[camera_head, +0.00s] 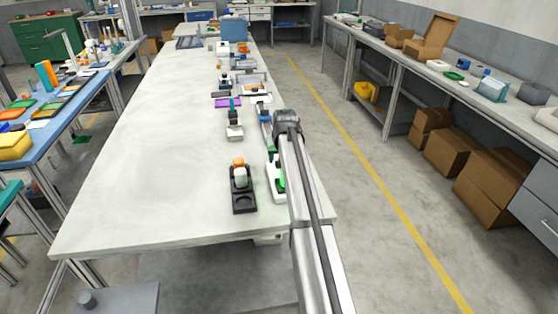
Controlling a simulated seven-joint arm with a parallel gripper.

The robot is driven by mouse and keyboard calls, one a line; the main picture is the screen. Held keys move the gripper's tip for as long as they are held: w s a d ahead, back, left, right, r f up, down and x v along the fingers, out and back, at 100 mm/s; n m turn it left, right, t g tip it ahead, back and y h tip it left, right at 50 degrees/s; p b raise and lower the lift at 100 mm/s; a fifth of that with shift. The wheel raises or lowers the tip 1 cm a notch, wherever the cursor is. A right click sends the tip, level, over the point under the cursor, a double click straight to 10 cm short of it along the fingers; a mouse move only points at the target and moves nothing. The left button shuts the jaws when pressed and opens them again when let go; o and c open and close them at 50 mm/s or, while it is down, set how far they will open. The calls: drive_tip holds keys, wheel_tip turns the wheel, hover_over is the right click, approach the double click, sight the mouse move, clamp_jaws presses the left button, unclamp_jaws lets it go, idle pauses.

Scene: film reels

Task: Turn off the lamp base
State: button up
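No object is plainly recognisable as the lamp base. A black stand (243,204) with a round recess at its front holds a white piece with an orange top (239,166), near the front of the long white table. Just right of it, a white device with green parts (273,185) is partly hidden by my arm. My arm rises from the bottom of the picture, over the table's right edge, to a dark joint. My gripper's fingers do not show, so I cannot tell what they are near.
The white table (150,150) is bare on its left side. Several small devices, including a grey one with a green top (233,128), line its right side. A blue box (234,30) stands far back. A clear aisle separates the table from a bench with cardboard boxes (490,185) below.

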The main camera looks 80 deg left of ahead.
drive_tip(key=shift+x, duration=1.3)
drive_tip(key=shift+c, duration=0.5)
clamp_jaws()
